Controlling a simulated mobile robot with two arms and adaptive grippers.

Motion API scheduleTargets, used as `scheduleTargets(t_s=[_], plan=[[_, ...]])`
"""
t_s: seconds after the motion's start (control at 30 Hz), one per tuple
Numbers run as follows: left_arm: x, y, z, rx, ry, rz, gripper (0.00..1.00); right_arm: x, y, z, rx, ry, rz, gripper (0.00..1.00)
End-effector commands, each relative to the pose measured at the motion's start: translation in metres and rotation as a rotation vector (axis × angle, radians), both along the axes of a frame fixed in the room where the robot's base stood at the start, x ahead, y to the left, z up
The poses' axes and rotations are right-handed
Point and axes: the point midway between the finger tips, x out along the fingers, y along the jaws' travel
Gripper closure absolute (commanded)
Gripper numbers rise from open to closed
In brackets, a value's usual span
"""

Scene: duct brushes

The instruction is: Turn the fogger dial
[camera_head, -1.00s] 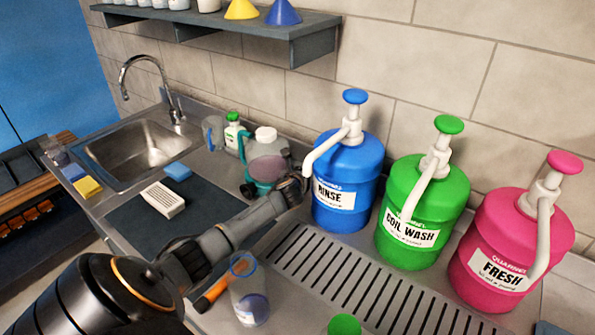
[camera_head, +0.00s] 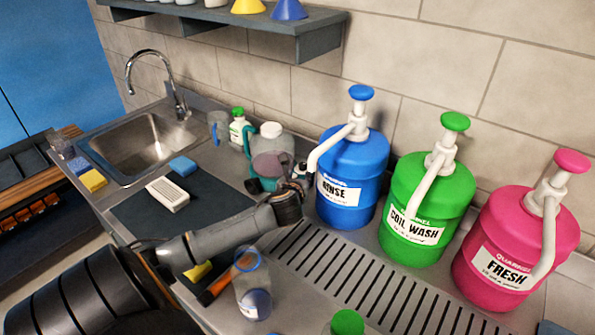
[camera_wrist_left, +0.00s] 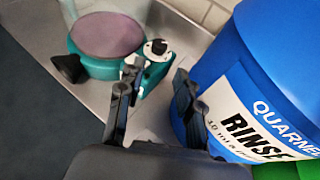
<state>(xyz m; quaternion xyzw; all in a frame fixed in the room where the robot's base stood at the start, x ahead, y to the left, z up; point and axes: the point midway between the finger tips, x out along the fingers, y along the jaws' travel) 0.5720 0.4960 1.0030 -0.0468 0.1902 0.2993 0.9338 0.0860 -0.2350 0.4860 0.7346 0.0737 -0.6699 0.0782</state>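The fogger (camera_head: 275,138) stands at the back of the counter, left of the blue RINSE jug. It has a pale tank, a teal base and a purple-grey disc. In the left wrist view, its teal base (camera_wrist_left: 97,68) shows with a black nozzle at the left and a small black dial (camera_wrist_left: 158,46) with a white mark at the right. My left gripper (camera_wrist_left: 157,75) is open and empty, its fingers pointing toward the dial side, with the dial beyond the fingertips. In the head view the gripper (camera_head: 299,182) is small and partly hidden by its own wrist. My right gripper is not in view.
The blue RINSE jug (camera_head: 352,180) stands close to the right of my left gripper. Green (camera_head: 427,205) and pink (camera_head: 510,240) jugs follow. A dark mat (camera_head: 205,200) and sink are left.

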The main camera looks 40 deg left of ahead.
Motion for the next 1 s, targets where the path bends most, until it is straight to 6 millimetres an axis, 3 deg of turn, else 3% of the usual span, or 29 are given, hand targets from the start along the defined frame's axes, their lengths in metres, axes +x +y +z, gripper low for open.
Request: scheduleTargets(t_s=[0.4, 0.57, 0.77, 1.0], plan=[[-0.005, -0.003, 0.003, 0.002, 0.0, 0.001, 0.65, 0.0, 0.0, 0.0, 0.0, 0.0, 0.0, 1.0], [-0.009, 0.007, 0.004, 0.017, -0.009, -0.026, 0.65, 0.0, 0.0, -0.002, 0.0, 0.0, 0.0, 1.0], [-0.022, 0.028, 0.008, 0.041, -0.026, -0.154, 0.65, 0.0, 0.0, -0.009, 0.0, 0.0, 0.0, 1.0], [-0.032, 0.027, 0.011, 0.012, -0.004, -0.3, 0.65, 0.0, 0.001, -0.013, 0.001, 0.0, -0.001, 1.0]])
